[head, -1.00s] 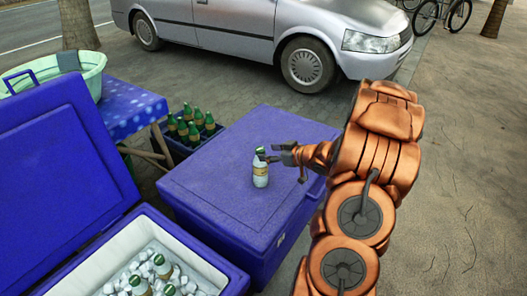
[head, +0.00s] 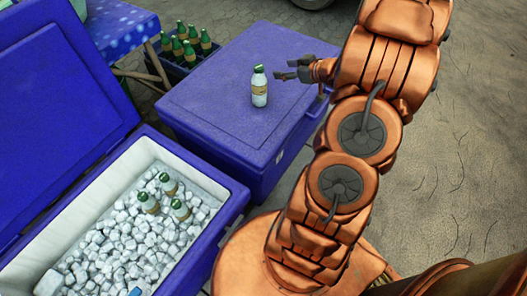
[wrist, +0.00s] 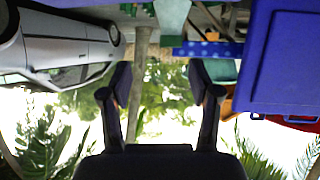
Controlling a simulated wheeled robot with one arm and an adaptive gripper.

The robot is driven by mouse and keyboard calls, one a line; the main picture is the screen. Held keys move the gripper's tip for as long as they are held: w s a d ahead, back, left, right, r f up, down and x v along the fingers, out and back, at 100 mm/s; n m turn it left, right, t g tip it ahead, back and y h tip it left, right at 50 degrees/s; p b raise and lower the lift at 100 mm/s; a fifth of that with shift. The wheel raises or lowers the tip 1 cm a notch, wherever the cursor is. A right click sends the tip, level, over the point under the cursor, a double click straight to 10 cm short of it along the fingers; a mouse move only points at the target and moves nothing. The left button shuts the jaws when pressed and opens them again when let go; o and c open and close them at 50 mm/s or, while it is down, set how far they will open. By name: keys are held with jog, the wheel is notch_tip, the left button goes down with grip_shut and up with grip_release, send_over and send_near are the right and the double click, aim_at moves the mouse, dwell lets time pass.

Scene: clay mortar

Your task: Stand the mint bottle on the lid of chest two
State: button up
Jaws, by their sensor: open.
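The mint bottle (head: 259,86), pale with a green cap and a tan label, stands upright on the closed blue lid of a chest (head: 215,105), which I take for chest two; no number is readable. My gripper (head: 288,70) is open and empty just right of the bottle, with a small gap between them. In the wrist view my open gripper (wrist: 160,85) shows two spread fingers with nothing between them. The bottle is not seen in that view.
An open blue chest (head: 225,210) at the lower left holds ice and several similar bottles. A crate (head: 190,55) of green bottles stands behind the closed lid, beside a blue spotted table (head: 122,28). A silver car (wrist: 60,45) shows in the wrist view.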

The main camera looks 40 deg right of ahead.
jog(key=s+a+r+m+g+h, duration=0.3)
jog(key=s+a+r+g+h, duration=0.15)
jog(key=r+g+h, duration=0.2)
jog(key=s+a+r+g+y, duration=0.1)
jog(key=s+a+g+y, duration=0.3)
jog(key=s+a, duration=2)
jog(key=a+g, duration=0.3)
jog(key=g, duration=0.1)
jog(key=shift+s+a+r+g, duration=0.15)
jog(key=shift+s+a+g, duration=0.05)
jog(key=shift+g, duration=0.15)
jog(key=shift+r, duration=0.1)
notch_tip(320, 180, up, 22)
jog(key=s+p, duration=0.1)
jog(key=p, duration=2)
jog(key=shift+r+t, duration=0.15)
jog(key=shift+t, duration=0.25)
